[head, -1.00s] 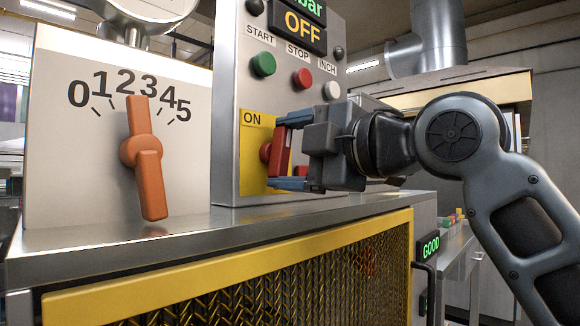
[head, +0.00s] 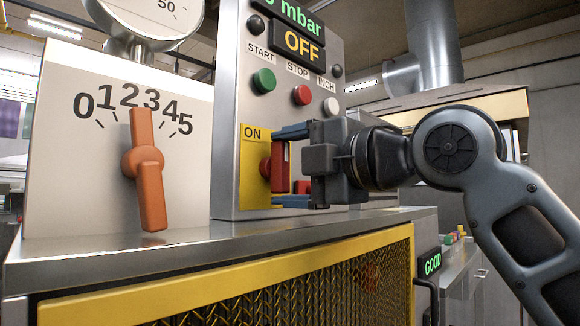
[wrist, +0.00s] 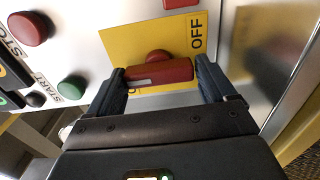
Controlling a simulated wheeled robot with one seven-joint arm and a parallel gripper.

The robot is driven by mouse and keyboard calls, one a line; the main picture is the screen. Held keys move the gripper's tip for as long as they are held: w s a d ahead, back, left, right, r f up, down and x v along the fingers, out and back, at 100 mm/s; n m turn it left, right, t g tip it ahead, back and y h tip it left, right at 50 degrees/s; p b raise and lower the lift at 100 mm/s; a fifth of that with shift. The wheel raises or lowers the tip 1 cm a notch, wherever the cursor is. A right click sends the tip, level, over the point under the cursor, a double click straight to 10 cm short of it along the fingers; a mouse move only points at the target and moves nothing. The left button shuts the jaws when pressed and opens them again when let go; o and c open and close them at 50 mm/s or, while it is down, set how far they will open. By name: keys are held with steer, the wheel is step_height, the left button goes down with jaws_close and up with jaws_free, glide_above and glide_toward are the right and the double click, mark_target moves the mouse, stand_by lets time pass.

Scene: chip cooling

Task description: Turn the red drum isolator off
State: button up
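The red drum isolator (head: 279,167) is on a yellow plate (head: 252,180) low on the grey control panel. Its bar handle stands roughly upright in the head view. ON is printed at the plate's top left. The wrist view shows the handle (wrist: 160,74) lying across the picture, with OFF (wrist: 196,30) printed beyond its right end. My gripper (head: 292,166) is open in front of the plate, one finger above the handle and one below. In the wrist view my gripper's fingers (wrist: 160,85) flank the handle's two ends, with slight gaps visible.
Green (head: 264,80), red (head: 302,95) and white (head: 331,106) push buttons are above the isolator, under a display reading OFF (head: 303,46). An orange pointer handle (head: 148,170) on a 0–5 dial stands to the left. A metal ledge (head: 180,236) runs below.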

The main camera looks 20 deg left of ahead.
steer(key=shift+o, duration=1.4)
steer(key=v, duration=0.7)
steer(key=shift+d, duration=0.35)
steer(key=shift+s, duration=0.1)
